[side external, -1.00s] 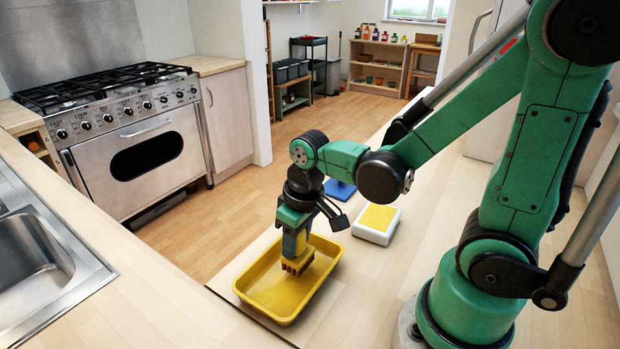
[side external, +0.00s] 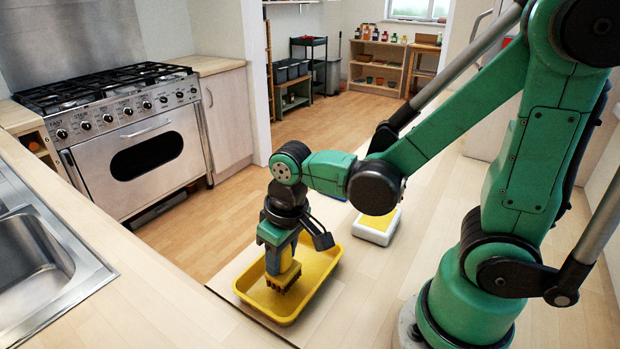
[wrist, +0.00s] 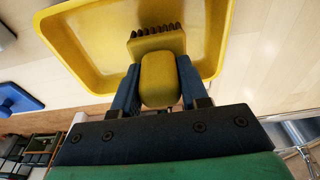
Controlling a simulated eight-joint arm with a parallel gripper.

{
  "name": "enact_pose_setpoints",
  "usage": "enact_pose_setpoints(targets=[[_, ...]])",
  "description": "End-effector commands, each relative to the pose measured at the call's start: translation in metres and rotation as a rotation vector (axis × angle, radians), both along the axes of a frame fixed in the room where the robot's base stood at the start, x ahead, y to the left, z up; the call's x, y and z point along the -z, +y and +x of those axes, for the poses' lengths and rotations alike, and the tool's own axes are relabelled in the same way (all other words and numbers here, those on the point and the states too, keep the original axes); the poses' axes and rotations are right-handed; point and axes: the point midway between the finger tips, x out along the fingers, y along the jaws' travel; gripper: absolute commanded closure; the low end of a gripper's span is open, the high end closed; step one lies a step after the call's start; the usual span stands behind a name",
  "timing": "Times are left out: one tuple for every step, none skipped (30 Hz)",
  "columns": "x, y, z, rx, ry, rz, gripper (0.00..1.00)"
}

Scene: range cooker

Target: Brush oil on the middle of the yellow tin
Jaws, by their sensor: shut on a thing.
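The yellow tin (side external: 318,290) is a shallow rectangular tray on the pale worktop; it also shows in the wrist view (wrist: 90,50). My gripper (side external: 280,260) is over the tin and points down. It is shut on a yellow brush (wrist: 160,75), held between its two blue fingers. The brush's dark bristles (side external: 283,284) are inside the tin, low near its middle. I cannot tell whether they touch the floor of the tin. No oil can be made out.
A white block with a yellow top (side external: 377,225) stands behind the tin on the right. A blue object (wrist: 15,100) shows at the left of the wrist view. The sink (side external: 40,260) is at the left and the cooker (side external: 140,140) is across the floor.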

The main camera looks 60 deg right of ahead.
Motion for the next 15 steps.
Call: enact_pose_setpoints(targets=[[0.0,0.005,0.0,-0.005,0.0,-0.001,1.0],[0.0,0.008,0.0,-0.004,0.0,-0.001,1.0],[0.0,0.011,0.0,-0.005,0.0,-0.001,1.0],[0.0,0.014,0.0,-0.005,0.0,-0.001,1.0],[0.0,0.017,0.0,-0.004,0.0,-0.001,1.0],[0.0,0.02,0.0,-0.005,0.0,-0.001,1.0],[0.0,0.023,0.0,-0.004,0.0,-0.001,1.0],[0.0,0.026,0.0,-0.005,0.0,-0.001,1.0],[-0.001,0.026,-0.003,-0.002,0.0,-0.001,1.0],[0.0,0.021,-0.002,0.004,0.0,-0.001,1.0],[0.0,0.018,-0.002,0.006,0.0,-0.001,1.0],[0.0,0.014,-0.002,0.005,0.0,-0.001,1.0],[0.0,0.011,-0.002,0.006,0.0,-0.001,1.0],[0.0,0.008,-0.002,0.006,0.0,-0.001,1.0],[0.0,0.005,-0.002,0.006,0.0,0.0,1.0]])
